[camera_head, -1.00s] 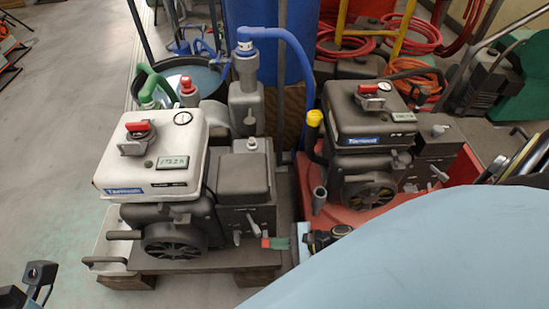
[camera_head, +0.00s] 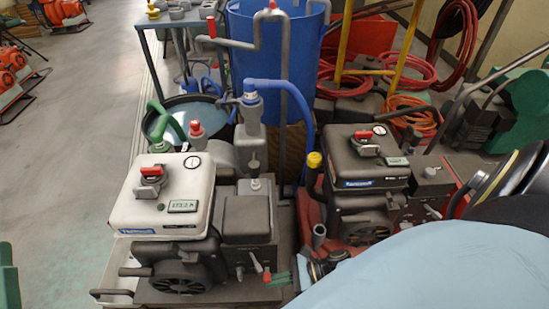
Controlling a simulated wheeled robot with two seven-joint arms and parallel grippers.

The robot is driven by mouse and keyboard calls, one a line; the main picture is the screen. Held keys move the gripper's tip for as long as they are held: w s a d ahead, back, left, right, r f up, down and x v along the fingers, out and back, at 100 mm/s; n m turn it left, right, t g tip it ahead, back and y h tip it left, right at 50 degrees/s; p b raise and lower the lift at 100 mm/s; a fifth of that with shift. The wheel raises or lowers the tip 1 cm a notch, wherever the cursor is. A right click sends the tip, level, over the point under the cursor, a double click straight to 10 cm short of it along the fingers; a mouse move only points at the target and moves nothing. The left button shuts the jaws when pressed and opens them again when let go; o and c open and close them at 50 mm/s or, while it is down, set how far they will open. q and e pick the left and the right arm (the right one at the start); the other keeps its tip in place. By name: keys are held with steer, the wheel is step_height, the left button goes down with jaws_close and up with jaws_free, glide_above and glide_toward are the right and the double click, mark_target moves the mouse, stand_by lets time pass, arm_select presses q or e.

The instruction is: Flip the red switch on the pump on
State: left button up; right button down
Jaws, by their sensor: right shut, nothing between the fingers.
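A white-topped pump (camera_head: 188,221) stands at the front centre left. It has a red switch handle (camera_head: 152,171) on a grey mount on its top, beside a gauge and a small display. A small red part (camera_head: 267,273) also shows low on its right side, by a grey lever. My right gripper (camera_head: 279,278) is at the pump's lower right, with slim greenish fingers shut and empty, close to that red part; I cannot tell whether they touch. A dark pump (camera_head: 366,160) to the right has a similar red handle (camera_head: 363,135). My left gripper is out of view.
A blue barrel (camera_head: 260,70) and grey pipework stand behind the pumps. A dark tub (camera_head: 166,115) is behind the white pump. Red hoses (camera_head: 413,78) lie at the back right. My light blue arm hides the lower right.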

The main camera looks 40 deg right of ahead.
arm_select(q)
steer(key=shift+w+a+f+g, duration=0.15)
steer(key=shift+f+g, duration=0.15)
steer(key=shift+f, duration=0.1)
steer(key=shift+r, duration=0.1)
arm_select(e)
steer(key=shift+r, duration=0.1)
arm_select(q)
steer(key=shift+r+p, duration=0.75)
arm_select(e)
steer(key=shift+r, duration=0.8)
steer(key=shift+w, duration=0.1)
